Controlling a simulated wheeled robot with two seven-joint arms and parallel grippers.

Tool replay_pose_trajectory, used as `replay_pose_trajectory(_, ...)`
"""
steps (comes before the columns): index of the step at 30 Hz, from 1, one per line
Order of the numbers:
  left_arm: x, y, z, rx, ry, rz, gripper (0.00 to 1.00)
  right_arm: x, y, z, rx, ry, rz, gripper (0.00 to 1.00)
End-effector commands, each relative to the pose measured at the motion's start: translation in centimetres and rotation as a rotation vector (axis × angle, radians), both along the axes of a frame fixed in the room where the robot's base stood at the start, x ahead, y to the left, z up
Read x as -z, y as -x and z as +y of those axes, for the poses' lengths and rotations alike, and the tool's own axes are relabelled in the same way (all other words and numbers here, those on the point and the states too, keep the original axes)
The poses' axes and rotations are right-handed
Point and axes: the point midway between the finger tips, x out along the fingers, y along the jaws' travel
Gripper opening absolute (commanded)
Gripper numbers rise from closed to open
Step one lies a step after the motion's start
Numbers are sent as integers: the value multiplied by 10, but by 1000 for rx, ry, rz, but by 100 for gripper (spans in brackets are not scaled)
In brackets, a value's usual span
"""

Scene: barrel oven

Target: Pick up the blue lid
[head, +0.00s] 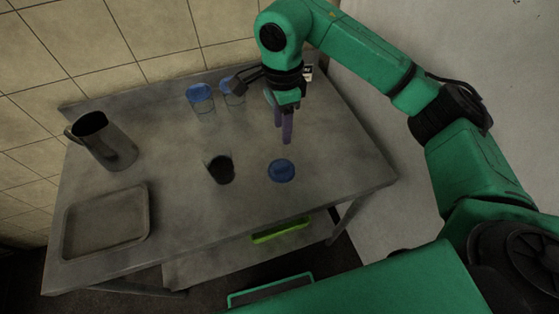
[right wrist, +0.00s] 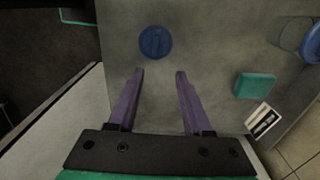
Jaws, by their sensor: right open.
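The blue lid (head: 282,170) is a round disc with a raised ridge, lying flat on the metal table near its front edge. In the right wrist view the blue lid (right wrist: 155,42) lies beyond the fingertips, slightly left of the middle of the gap. My right gripper (head: 287,138) points down above the table behind the lid in the head view, apart from it. In the right wrist view its two purple fingers (right wrist: 160,73) are spread with nothing between them. My left gripper is not in view.
A dark open cup (head: 220,169) stands left of the lid. Two blue-lidded jars (head: 201,103) (head: 232,92) stand at the back. A metal pitcher (head: 104,142) and a tray (head: 146,219) are on the left. A teal block (right wrist: 255,86) lies right of the fingers in the wrist view.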

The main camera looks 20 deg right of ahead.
Motion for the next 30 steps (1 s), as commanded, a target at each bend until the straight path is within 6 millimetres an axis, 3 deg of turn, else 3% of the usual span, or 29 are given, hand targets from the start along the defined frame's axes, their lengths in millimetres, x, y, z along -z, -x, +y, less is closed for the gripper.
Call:
replay_pose_trajectory(9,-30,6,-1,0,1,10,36,72,3,2,-2,-7,7,50)
replay_pose_trajectory(14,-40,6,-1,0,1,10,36,91,4,2,-3,-8,5,50)
replay_pose_trajectory(19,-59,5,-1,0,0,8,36,124,8,2,-3,-8,7,50)
replay_pose_trajectory(22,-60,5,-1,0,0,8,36,137,7,2,-4,-9,4,50)
replay_pose_trajectory(27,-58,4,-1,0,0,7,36,140,6,3,-4,-9,2,50)
replay_pose_trajectory(28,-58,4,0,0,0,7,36,140,6,2,-4,-9,2,46)
replay_pose_trajectory(30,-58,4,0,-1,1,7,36,139,6,3,-4,-9,2,19)
